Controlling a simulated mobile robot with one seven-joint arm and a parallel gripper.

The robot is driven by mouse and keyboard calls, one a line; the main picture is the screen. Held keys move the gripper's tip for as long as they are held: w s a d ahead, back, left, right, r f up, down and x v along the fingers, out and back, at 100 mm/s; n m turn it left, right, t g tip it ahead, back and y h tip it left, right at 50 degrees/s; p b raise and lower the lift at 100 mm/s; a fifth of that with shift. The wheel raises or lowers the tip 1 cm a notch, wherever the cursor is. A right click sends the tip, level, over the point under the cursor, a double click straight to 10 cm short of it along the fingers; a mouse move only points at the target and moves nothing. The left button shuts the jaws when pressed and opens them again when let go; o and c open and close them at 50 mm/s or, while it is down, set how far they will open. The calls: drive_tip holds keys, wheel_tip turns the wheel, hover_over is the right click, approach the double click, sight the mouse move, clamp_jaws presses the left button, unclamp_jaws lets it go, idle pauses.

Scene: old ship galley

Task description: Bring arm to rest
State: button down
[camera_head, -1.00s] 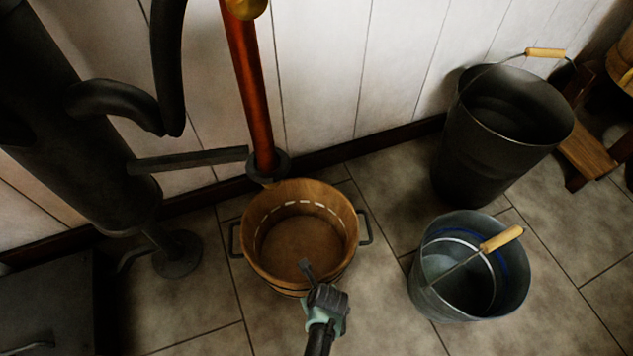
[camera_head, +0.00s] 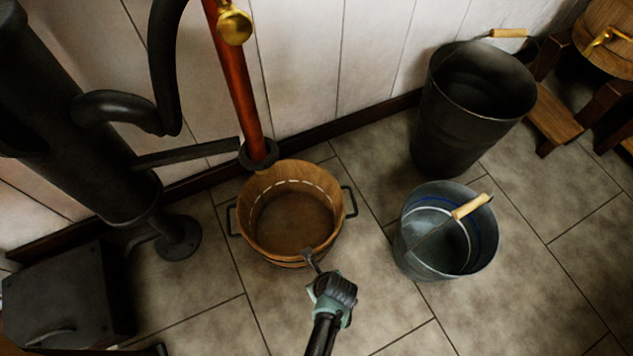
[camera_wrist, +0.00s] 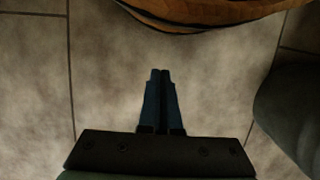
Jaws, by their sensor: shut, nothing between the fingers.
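My gripper (camera_head: 309,254) is in front of the wooden tub (camera_head: 290,213), its tips overlapping the tub's near right edge in the head view. I cannot tell whether they touch it. In the wrist view my gripper (camera_wrist: 161,72) has its two dark fingers together with nothing between them, over the tiled floor. The tub's curved edge (camera_wrist: 200,22) shows at the top of the wrist view, beyond the fingertips.
A metal bucket (camera_head: 413,243) with a wooden grip stands right of the tub, and a taller dark bucket (camera_head: 455,139) behind it. A black pump (camera_head: 92,140) stands at left beside a dark box (camera_head: 65,298). A copper pipe (camera_head: 239,88) rises behind the tub. Floor at lower right is clear.

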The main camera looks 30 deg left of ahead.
drive_tip(key=shift+p+v, duration=0.9)
drive_tip(key=shift+v, duration=0.8)
